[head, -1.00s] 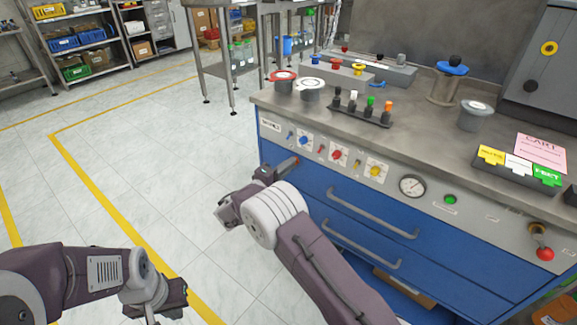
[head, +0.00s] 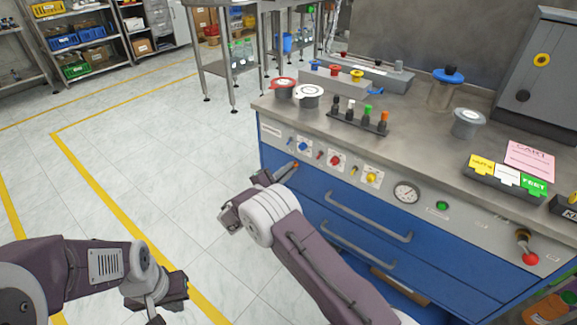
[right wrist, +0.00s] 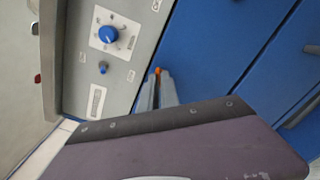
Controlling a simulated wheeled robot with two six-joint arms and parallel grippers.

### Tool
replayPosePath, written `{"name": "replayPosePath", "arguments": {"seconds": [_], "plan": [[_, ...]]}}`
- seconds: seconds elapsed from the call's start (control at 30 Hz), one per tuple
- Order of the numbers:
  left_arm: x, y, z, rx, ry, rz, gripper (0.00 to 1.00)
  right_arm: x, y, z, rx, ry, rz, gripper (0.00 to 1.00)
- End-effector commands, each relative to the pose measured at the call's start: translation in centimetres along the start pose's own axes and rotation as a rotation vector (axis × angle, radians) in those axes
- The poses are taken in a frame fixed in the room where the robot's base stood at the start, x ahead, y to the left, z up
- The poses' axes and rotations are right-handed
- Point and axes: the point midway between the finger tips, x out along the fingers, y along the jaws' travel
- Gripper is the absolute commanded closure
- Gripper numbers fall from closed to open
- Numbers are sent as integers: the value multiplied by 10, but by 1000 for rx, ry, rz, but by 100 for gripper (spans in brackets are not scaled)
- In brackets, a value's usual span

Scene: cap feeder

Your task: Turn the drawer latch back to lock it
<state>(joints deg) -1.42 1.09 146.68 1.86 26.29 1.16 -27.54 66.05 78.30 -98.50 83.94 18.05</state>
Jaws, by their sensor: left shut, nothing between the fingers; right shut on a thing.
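The drawer latch (head: 296,164) is a small lever with an orange tip at the upper left of the blue cabinet front, just below the grey control panel. In the right wrist view its orange tip (right wrist: 157,72) shows at the ends of the fingers. My right gripper (head: 290,168) is shut on the latch; the fingers (right wrist: 164,90) hide most of the lever. The top blue drawer (head: 318,188) looks flush with the cabinet front. My left gripper (head: 180,290) is shut and empty, low at the left over the floor, away from the cabinet.
Drawer handles (head: 367,218) stick out right of my right forearm. The panel above carries knobs (head: 335,160) and a gauge (head: 406,193). Lidded pots (head: 308,97) and a peg rack (head: 358,121) stand on the worktop. Floor (head: 150,160) left of the cabinet is clear.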

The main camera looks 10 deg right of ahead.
Motion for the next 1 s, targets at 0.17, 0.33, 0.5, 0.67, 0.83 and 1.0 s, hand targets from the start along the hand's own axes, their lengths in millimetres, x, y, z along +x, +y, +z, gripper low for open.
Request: {"name": "replayPosePath", "arguments": {"seconds": [0.17,0.33,0.5,0.67,0.83,1.0], "plan": [[-14,0,-1,0,0,0,100,0,2,1,-166,1,0,100],[-22,0,-2,0,0,0,100,0,2,1,-327,1,0,100],[-30,1,-3,0,0,0,100,0,1,1,-486,1,0,100],[-36,1,-4,0,0,0,100,0,1,1,-626,1,0,100],[-40,1,-4,0,0,0,100,0,0,0,-750,1,0,100],[-44,1,-4,0,0,0,100,0,0,0,-845,1,0,100]]}}
